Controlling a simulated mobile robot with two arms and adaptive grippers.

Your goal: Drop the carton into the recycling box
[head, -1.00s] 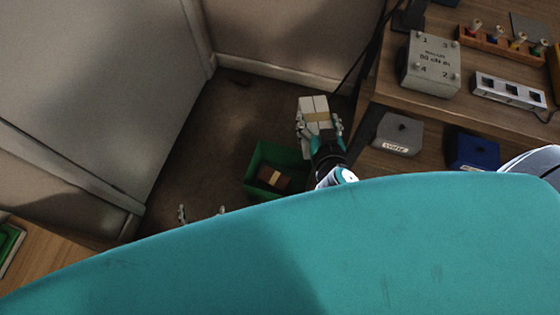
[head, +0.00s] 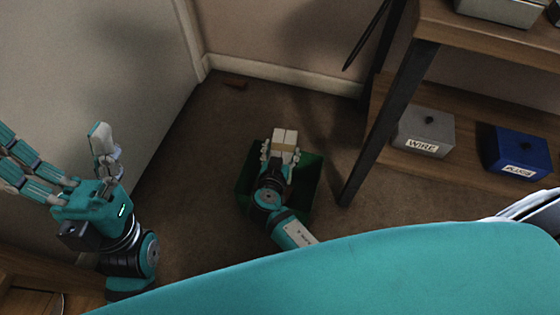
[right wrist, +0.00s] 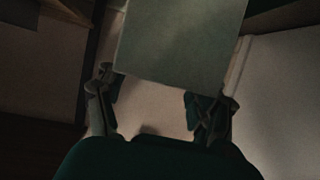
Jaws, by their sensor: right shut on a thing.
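The carton (head: 286,136) is a pale block with a tan band. My right gripper (head: 279,153) is shut on it, with fingers on both sides. In the head view the carton overlaps the far part of the green recycling box (head: 312,180); its height above the rim is hard to tell. My wrist hides most of the box's inside. In the right wrist view the carton (right wrist: 180,42) shows as a pale face between the fingers of my right gripper (right wrist: 157,97). My left gripper (head: 62,145) is at the left, empty, fingers spread.
A wooden shelf unit with a dark post (head: 390,125) stands right of the box. Its lower shelf holds a grey WIRE box (head: 424,128) and a blue box (head: 518,150). Brown floor is clear left of the box.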

